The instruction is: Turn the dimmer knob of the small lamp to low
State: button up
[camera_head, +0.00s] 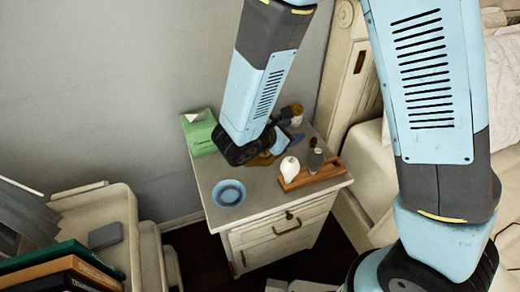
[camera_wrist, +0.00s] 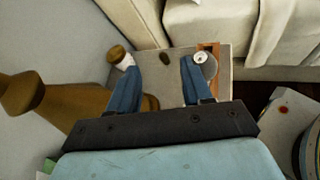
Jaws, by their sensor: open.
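My gripper (camera_head: 291,133) is above the back of the nightstand, partly hidden behind my wrist. In the wrist view my gripper (camera_wrist: 159,65) has its two blue fingers apart, with nothing held between them. A small dark brown oval piece (camera_wrist: 166,59) shows in the gap, beyond the fingertips; I cannot tell whether it is the dimmer knob. A large turned brown shape (camera_wrist: 50,97), perhaps the lamp's body, lies left of the fingers. In the head view a brown piece (camera_head: 263,159) shows just below my wrist, mostly hidden. The knob's setting cannot be read.
The nightstand (camera_head: 262,232) bears a green tissue box (camera_head: 200,136), a blue bowl (camera_head: 229,192) and a wooden tray (camera_head: 318,178) with a white rounded item (camera_head: 289,169) and a grey one (camera_head: 315,160). A brown-topped item (camera_wrist: 117,53) is near the left finger. A wall stands behind.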

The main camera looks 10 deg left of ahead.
aim_at(261, 156)
jog(key=s+a+f+n+t+y, duration=0.3)
jog(key=s+a+f+n+y, duration=0.25)
jog(key=a+f+n, duration=0.4)
jog(key=shift+m, duration=0.75)
jog(key=x, duration=0.4)
jog(key=a+f+x, duration=0.1)
jog(key=x, duration=0.8)
jog(key=shift+s+a+f, duration=0.2)
grip_shut()
jog(key=shift+a, duration=0.15)
jog(key=shift+h, duration=0.25)
